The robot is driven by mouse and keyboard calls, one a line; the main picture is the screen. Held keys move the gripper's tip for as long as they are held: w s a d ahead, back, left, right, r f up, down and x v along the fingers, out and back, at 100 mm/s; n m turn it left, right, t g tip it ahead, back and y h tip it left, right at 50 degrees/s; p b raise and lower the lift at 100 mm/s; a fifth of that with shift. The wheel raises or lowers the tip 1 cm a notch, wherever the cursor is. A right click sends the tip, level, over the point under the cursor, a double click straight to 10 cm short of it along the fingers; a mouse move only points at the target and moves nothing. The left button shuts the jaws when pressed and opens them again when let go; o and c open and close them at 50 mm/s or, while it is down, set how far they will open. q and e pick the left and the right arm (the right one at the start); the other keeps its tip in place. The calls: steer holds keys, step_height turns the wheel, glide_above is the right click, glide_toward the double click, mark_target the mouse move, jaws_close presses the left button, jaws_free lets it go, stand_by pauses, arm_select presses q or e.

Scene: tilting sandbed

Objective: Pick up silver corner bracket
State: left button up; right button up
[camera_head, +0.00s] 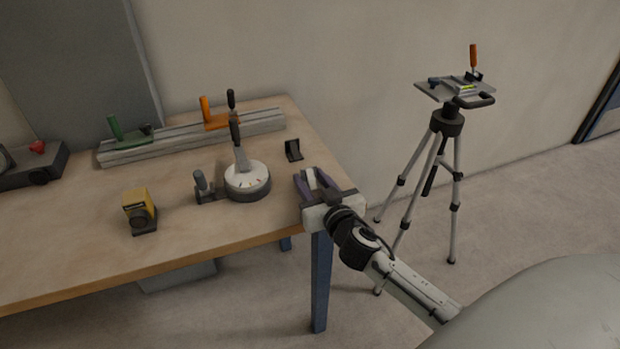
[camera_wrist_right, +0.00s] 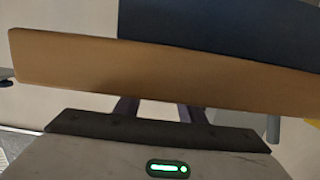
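My right gripper (camera_head: 312,178) reaches over the right front corner of the workbench, its two purple fingers apart. A small pale grey piece (camera_head: 311,176) shows between the fingers; it looks like the silver corner bracket, but it is mostly hidden, and I cannot tell whether the fingers touch it. In the right wrist view the fingers (camera_wrist_right: 158,110) are spread and their tips are hidden by the bench edge. A small black angled bracket (camera_head: 293,150) stands behind the gripper on the bench. My left gripper is not in view.
The workbench (camera_head: 80,265) carries a round white-topped gauge (camera_head: 246,180), a yellow block device (camera_head: 139,211) and a grey rail (camera_head: 190,138) with green and orange clamps. Its edge (camera_wrist_right: 150,75) crosses the wrist view. A tripod (camera_head: 447,122) with a loaded plate stands right of the bench.

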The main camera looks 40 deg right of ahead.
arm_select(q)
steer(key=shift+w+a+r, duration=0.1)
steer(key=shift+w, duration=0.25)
arm_select(e)
steer(key=shift+w, duration=0.1)
steer(key=shift+c, duration=0.4)
